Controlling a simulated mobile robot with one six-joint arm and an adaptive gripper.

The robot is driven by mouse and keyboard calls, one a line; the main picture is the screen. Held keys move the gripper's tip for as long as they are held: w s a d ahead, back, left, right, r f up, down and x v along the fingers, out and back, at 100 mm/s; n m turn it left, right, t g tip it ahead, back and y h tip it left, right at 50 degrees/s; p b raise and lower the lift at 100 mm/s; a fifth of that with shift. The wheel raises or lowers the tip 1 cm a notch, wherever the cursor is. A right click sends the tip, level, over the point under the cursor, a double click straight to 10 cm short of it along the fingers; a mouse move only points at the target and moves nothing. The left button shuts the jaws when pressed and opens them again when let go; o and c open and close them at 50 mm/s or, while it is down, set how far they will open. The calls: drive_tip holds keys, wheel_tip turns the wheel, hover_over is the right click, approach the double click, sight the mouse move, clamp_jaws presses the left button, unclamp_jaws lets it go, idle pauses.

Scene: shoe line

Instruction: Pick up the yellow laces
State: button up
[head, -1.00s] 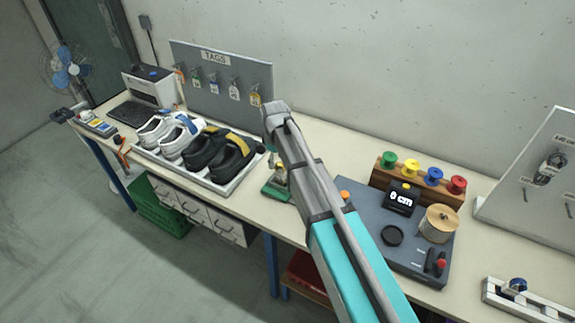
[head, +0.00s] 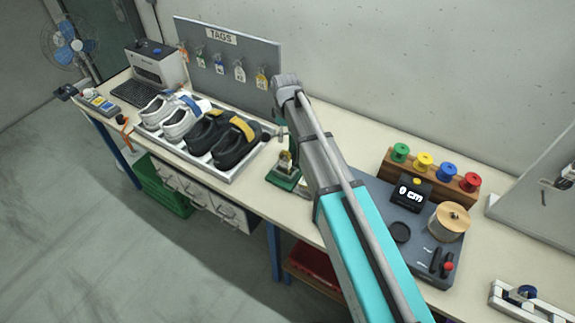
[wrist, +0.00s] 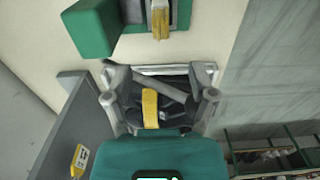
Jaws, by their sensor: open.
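The yellow laces (head: 242,128) lie as a flat band across the top of the black shoes (head: 230,152), which sit on a white tray (head: 226,180) beside a pair of white shoes (head: 172,120). In the wrist view the yellow laces (wrist: 150,108) show over the dark shoes, between the two fingers of my gripper (wrist: 158,97). My gripper is open, with no lace held between its fingers. How far it is above the laces cannot be told. In the head view my arm hides most of the gripper.
A green stand (head: 285,180) is right of the tray. A tag board (head: 222,60) stands behind the shoes. A grey measuring unit (head: 440,225) and a wooden rack with coloured spools (head: 440,182) are further right. The bench front between stand and tray is clear.

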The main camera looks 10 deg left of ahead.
drive_tip(key=shift+f, duration=0.15)
drive_tip(key=b, duration=0.8)
hover_over(287, 160)
drive_tip(key=f, duration=0.8)
drive_tip(key=shift+a, duration=0.2)
drive_tip(key=shift+f+b, duration=0.15)
drive_tip(key=shift+b, duration=0.15)
drive_tip(key=shift+d+f+b, duration=0.15)
drive_tip(key=shift+f+b, duration=2.45)
drive_tip(key=shift+c, duration=0.3)
clamp_jaws()
drive_tip(key=shift+r, duration=0.2)
